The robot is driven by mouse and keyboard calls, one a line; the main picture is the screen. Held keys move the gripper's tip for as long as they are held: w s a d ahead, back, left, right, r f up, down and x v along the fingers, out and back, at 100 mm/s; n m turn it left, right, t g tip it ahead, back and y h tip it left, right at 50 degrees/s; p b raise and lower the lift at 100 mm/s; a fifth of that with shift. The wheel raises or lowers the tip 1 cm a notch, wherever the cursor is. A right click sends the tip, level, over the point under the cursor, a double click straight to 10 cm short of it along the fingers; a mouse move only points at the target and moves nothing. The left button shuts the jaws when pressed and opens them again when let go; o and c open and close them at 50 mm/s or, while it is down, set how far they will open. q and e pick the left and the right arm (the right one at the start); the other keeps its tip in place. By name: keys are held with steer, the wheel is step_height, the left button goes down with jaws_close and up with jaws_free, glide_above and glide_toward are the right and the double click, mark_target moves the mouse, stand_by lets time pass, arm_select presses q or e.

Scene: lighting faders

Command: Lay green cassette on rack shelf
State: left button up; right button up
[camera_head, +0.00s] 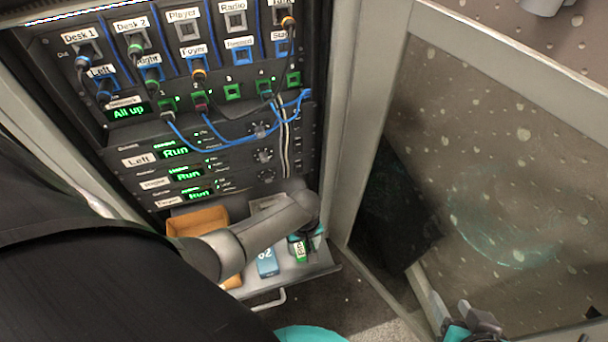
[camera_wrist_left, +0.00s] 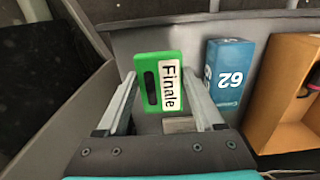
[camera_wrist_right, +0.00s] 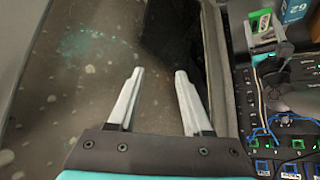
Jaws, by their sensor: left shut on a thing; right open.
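The green cassette (camera_wrist_left: 160,82), labelled "Finale", is between the fingers of my left gripper (camera_wrist_left: 160,74), which is shut on it. In the head view the cassette (camera_head: 300,251) is at the right part of the pulled-out grey shelf (camera_head: 318,262) at the bottom of the rack. I cannot tell whether it touches the shelf. My left arm hides part of the gripper there. The cassette (camera_wrist_right: 262,20) also shows at the top of the right wrist view. My right gripper (camera_wrist_right: 160,72) is open and empty, in front of the see-through door.
A blue block (camera_head: 267,263) marked "62" lies left of the cassette, and an orange box (camera_head: 198,221) is further left. Rack units with blue cables (camera_head: 225,140) stand above the shelf. The open glass door (camera_head: 490,170) is on the right.

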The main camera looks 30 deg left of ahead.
mark_target(304, 248)
arm_select(q)
steer(key=shift+f+b, duration=0.45)
steer(key=shift+f, duration=0.5)
steer(key=shift+f+b, duration=0.7)
steer(key=shift+b, duration=0.05)
steer(key=shift+f+b, duration=0.5)
steer(key=shift+f, duration=0.1)
steer(key=shift+f+b, duration=0.35)
steer(key=shift+f, duration=0.1)
arm_select(e)
steer(key=w+a+r+t+y, duration=0.1)
steer(key=a+r+t+y, duration=0.2)
steer(key=a+t, duration=0.4)
steer(key=shift+w+m+y, duration=0.3)
steer(key=shift+w+y, duration=0.1)
steer(key=shift+a, duration=0.1)
